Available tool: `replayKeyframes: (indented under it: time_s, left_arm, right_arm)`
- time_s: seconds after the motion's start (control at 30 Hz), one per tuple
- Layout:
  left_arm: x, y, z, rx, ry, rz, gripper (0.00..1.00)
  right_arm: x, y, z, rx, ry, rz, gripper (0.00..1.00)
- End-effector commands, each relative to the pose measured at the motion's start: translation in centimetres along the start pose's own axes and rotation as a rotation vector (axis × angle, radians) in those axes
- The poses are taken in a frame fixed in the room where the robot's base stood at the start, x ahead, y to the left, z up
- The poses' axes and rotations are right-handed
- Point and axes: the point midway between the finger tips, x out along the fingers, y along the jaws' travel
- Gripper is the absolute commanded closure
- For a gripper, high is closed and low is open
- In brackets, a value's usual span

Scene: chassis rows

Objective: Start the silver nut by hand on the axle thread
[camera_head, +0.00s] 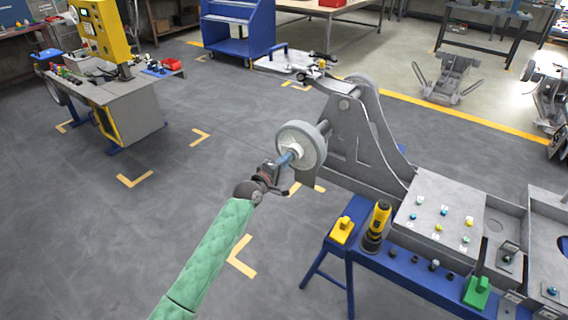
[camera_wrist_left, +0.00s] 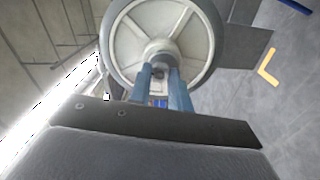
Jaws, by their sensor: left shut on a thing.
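A grey-tyred wheel (camera_head: 312,138) with a pale hub stands on the near side of the grey chassis frame (camera_head: 352,125). My left gripper (camera_head: 289,157) reaches it from the lower left, its blue fingers at the hub centre. In the left wrist view the wheel (camera_wrist_left: 122,45) faces me, and the left gripper's fingers (camera_wrist_left: 162,78) are closed in on a small dark-silver piece, the silver nut (camera_wrist_left: 159,73), in front of the hub. The fingers hide most of the nut and the axle thread; whether the nut touches the thread I cannot tell. My right gripper is not in view.
A blue bench (camera_head: 415,268) at the lower right carries a yellow-black tool (camera_head: 377,228), a yellow block (camera_head: 342,230) and a green block (camera_head: 476,292). A blue cart (camera_head: 238,28) stands behind. The floor left of my arm is clear.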

Motion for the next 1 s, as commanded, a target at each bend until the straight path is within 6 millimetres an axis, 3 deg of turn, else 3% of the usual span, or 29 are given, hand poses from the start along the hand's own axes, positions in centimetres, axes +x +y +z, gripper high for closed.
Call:
replayKeyframes:
  time_s: [0.2,0.5,0.8,1.0]
  left_arm:
    - [0.02,-0.04,-0.02,0.256,0.0,0.001,0.97]
    - [0.01,-0.06,-0.04,0.292,0.0,0.001,0.97]
    - [0.05,-0.05,-0.04,0.693,0.0,0.001,0.97]
    - [0.05,-0.05,-0.03,0.716,0.001,0.001,0.97]
  right_arm:
    - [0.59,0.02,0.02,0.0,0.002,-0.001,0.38]
    - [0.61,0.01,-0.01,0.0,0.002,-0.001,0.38]
    - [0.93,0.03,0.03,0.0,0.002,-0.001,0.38]
    - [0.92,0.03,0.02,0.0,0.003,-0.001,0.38]
